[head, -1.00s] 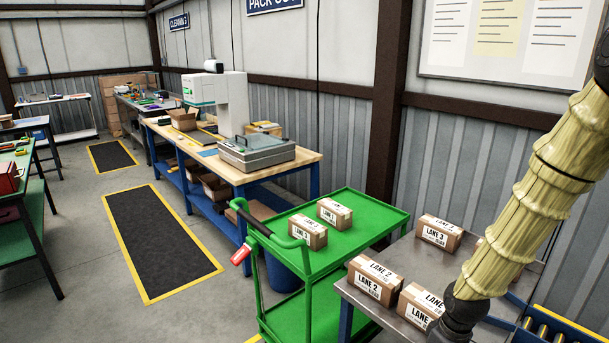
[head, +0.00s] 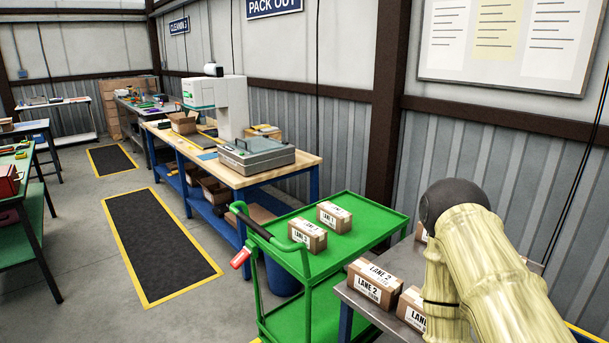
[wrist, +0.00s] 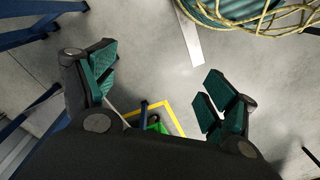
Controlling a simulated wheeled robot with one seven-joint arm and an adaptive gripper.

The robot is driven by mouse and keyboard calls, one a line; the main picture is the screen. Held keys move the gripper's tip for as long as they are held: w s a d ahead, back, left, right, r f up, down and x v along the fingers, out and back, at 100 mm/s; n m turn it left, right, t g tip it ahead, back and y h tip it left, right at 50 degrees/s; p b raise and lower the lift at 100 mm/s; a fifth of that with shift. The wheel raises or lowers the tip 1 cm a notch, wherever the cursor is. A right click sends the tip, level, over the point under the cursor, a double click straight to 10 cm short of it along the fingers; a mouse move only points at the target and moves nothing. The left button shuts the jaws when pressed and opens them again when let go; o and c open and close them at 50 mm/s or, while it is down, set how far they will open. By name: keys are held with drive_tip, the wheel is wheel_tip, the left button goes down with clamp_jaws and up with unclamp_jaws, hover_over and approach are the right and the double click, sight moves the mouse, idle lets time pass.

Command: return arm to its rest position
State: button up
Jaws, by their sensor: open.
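My gripper (wrist: 160,95) shows in the wrist view, its two green-padded fingers wide apart with nothing between them. In the head view my arm, in a pale yellow sleeve, crosses the right side; the gripper itself is not visible there. The arm hides part of the grey metal table (head: 360,306) and some of its cartons. A Lane 2 carton (head: 375,282) stands on that table, with another carton (head: 412,308) beside it, partly covered by my arm.
A green cart (head: 365,228) holds two cartons, one (head: 307,234) nearer and one (head: 334,216) farther. A wooden-topped workbench (head: 300,166) stands behind it. A black floor mat (head: 160,245) lies at left. Coiled yellow hose or cord (wrist: 245,18) is at the top of the wrist view.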

drive_tip(key=shift+s+a+f, duration=0.1)
drive_tip(key=shift+s+f, duration=0.15)
drive_tip(key=shift+s, duration=0.45)
drive_tip(key=shift+s+f, duration=0.2)
drive_tip(key=shift+s, duration=0.5)
